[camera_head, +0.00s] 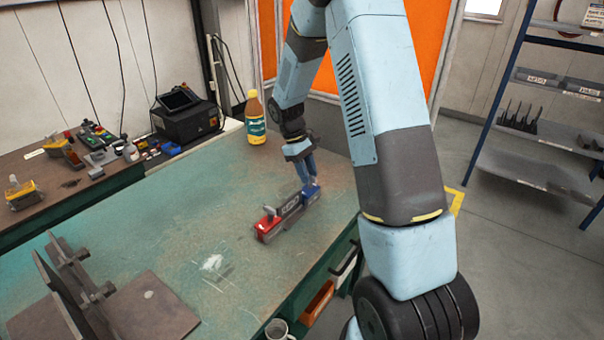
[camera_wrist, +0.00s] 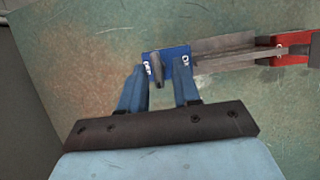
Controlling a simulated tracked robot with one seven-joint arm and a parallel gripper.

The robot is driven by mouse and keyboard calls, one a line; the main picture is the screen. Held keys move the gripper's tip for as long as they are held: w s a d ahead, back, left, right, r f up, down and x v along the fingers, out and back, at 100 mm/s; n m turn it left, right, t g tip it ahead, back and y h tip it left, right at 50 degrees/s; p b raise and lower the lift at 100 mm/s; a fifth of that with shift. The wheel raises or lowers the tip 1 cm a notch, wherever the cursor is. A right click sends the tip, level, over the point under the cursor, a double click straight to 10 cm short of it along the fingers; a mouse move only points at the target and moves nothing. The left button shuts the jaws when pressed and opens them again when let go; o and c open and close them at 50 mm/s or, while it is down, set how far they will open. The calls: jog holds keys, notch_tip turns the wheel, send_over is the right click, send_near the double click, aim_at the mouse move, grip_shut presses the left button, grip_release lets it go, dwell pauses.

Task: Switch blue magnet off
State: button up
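The blue magnet (camera_head: 311,196) sits on the green table at the far end of a grey metal piece (camera_head: 291,208). The red magnet (camera_head: 266,229) is at the near end. In the wrist view the blue magnet (camera_wrist: 174,55) has a grey lever (camera_wrist: 157,68) lying roughly up-down in the picture, between white markings at its left and right edges that I cannot fully read. My gripper (camera_head: 309,182) is over the blue magnet. In the wrist view its blue fingers (camera_wrist: 160,75) are apart, one on each side of the lever, with gaps showing. The red magnet (camera_wrist: 292,42) shows at the right.
A bottle (camera_head: 255,118) stands at the table's back edge. A dark steel fixture (camera_head: 130,308) is at the near left, and a mug (camera_head: 277,329) at the bottom. A side bench (camera_head: 70,195) holds tools and a black machine (camera_head: 186,115). The table's middle is clear.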

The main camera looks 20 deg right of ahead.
jog(key=shift+o, duration=0.2)
jog(key=v, duration=1.3)
jog(key=shift+r, duration=0.35)
jog(key=shift+a+r, duration=0.1)
jog(key=s+d+r+m+t+y, duration=0.1)
jog(key=s+r+m+t, duration=0.2)
jog(key=s+r, duration=0.7)
jog(key=s+d+r+m+t+y, duration=0.15)
jog(key=s+r+t, duration=0.35)
jog(key=s, duration=0.8)
jog(key=s+m+t, duration=0.1)
jog(key=s+m, duration=0.1)
jog(key=s, duration=0.7)
jog(key=shift+s+a+r, duration=0.3)
jog(key=shift+a, duration=0.15)
